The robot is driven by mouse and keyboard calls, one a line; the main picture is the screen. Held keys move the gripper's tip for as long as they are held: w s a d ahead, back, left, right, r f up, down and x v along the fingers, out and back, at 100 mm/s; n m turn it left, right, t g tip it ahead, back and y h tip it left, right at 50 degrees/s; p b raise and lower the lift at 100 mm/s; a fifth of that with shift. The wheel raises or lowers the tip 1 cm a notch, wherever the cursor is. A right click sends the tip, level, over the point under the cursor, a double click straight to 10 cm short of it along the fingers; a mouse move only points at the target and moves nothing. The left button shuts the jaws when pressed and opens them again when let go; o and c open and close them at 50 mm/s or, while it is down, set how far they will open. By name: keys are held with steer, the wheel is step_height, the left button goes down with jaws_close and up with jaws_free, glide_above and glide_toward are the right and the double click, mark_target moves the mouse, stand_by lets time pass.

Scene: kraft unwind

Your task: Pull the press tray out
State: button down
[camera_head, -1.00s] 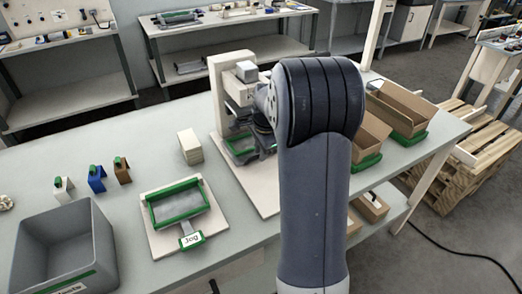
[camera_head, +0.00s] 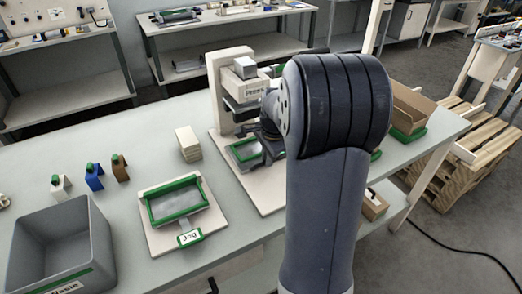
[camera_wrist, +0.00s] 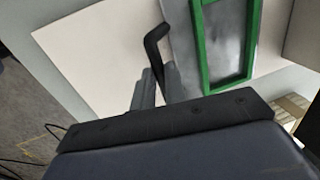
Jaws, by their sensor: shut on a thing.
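The press (camera_head: 240,88) stands on a pale base board on the bench, left of my arm. The press tray (camera_head: 243,152) is a grey plate with a green rim, low at the front of the press. In the wrist view the press tray (camera_wrist: 204,50) lies to the right, its green rim beside my gripper. My gripper (camera_head: 270,142) is at the tray's right side, partly hidden by my arm. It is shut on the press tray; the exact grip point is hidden.
A pale block stack (camera_head: 188,144) stands left of the press. A cardboard box (camera_head: 415,105) stands at the right.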

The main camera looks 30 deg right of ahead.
steer(key=s, duration=1.3)
steer(key=shift+s+d, duration=0.25)
steer(key=shift+s, duration=0.05)
steer(key=c, duration=1.5)
jaws_free()
steer(key=shift+o, duration=0.2)
steer(key=shift+r, duration=0.1)
step_height(320, 180, up, 10)
steer(key=s, duration=0.2)
steer(key=shift+r+p, duration=0.25)
steer(key=shift+p, duration=0.05)
